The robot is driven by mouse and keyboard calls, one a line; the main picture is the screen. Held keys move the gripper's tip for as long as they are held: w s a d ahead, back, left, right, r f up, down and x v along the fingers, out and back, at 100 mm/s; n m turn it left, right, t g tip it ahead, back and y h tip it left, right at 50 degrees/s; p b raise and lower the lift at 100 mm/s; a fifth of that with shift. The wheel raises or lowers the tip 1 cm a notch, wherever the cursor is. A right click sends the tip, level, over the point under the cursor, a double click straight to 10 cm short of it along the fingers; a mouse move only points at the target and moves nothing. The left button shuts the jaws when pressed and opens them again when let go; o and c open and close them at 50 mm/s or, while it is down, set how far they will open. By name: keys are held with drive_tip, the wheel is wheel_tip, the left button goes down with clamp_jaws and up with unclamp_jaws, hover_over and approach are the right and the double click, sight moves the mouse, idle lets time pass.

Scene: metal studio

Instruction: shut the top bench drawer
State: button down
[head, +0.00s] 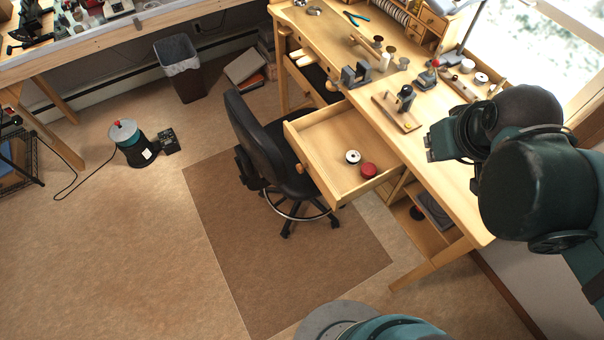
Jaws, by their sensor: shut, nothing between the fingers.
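The bench drawer (306,128) is pulled far out from under the wooden bench (452,206), in the middle of the head view. It is pale wood with a round knob (299,168) on its front. Inside lie a white-and-black spool (352,157) and a red round tin (368,170). My gripper (436,147) is at the end of my dark green arm, above the bench top to the right of the drawer, apart from the drawer front. It is shut and empty. Its fingertips are hard to make out, and my arm hides part of the bench.
A black office chair (262,140) stands close by the drawer's left side, on a brown mat (240,250). Small tools, including a plane-like tool (404,98), stand on the bench top. Shelves lie below the drawer.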

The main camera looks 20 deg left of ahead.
drive_tip(key=w+a+f+n+g+b, duration=0.1)
drive_tip(key=a+f+n, duration=0.3)
drive_tip(key=a+n, duration=0.45)
drive_tip(key=w+a+f+n+g+b, duration=0.15)
drive_tip(key=a+f+n, duration=0.35)
drive_tip(key=a, duration=0.6)
drive_tip(key=s+a+f+n+h, duration=0.1)
drive_tip(key=s+a+f+n, duration=0.1)
drive_tip(key=a, duration=0.3)
drive_tip(key=s+a+f+n+g+b, duration=0.1)
drive_tip(key=a+f+n, duration=0.3)
drive_tip(key=a, duration=0.1)
drive_tip(key=s+a+f+n+h, duration=0.1)
drive_tip(key=s+a+f+n, duration=0.1)
drive_tip(key=a, duration=0.3)
drive_tip(key=shift+s+a+f+n+h+b, duration=0.35)
drive_tip(key=shift+a+f+n, duration=0.1)
drive_tip(key=shift+f, duration=0.15)
drive_tip(key=w+d+f+b, duration=0.1)
drive_tip(key=w+d+f, duration=0.1)
drive_tip(key=f, duration=0.3)
drive_tip(key=w+d+f+b, duration=0.1)
drive_tip(key=w+d+f, duration=0.1)
drive_tip(key=f, duration=0.2)
drive_tip(key=shift+w+d+f, duration=0.3)
drive_tip(key=shift+f, duration=0.05)
drive_tip(key=shift+w+d, duration=0.1)
